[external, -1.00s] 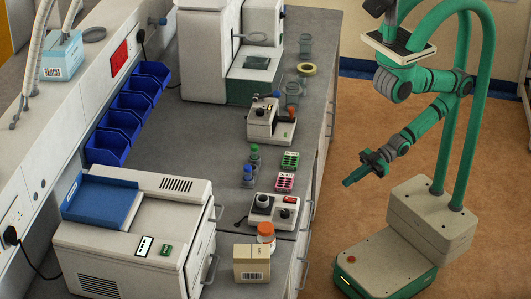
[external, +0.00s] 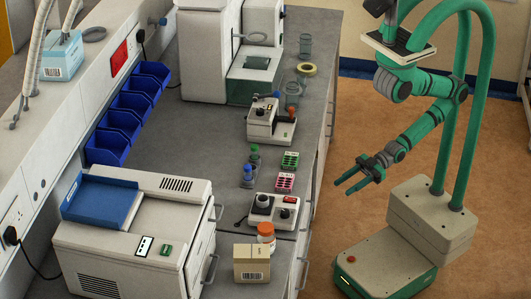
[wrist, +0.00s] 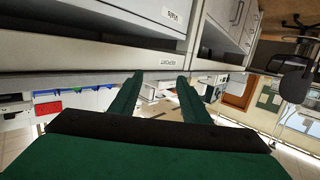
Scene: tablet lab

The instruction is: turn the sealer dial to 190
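Two small white bench devices with knobs stand on the grey bench in the external view. The nearer device (external: 274,211) has a round part on its left and a dark dial (external: 285,213) with a small red patch on its right. The farther device (external: 271,123) has a dark part and an orange-brown knob. I cannot tell for sure which is the sealer, and no dial numbers are readable. My gripper (external: 342,187) is open and empty, over the floor to the right of the bench. Its fingers (wrist: 159,80) are apart in the wrist view, with neither dial clearly visible there.
An orange-capped bottle (external: 266,234) and a cardboard box (external: 251,263) stand at the near bench edge. Pink (external: 285,182) and green (external: 290,160) racks sit between the devices. A large white machine (external: 140,235) fills the near left. The floor between bench and base is clear.

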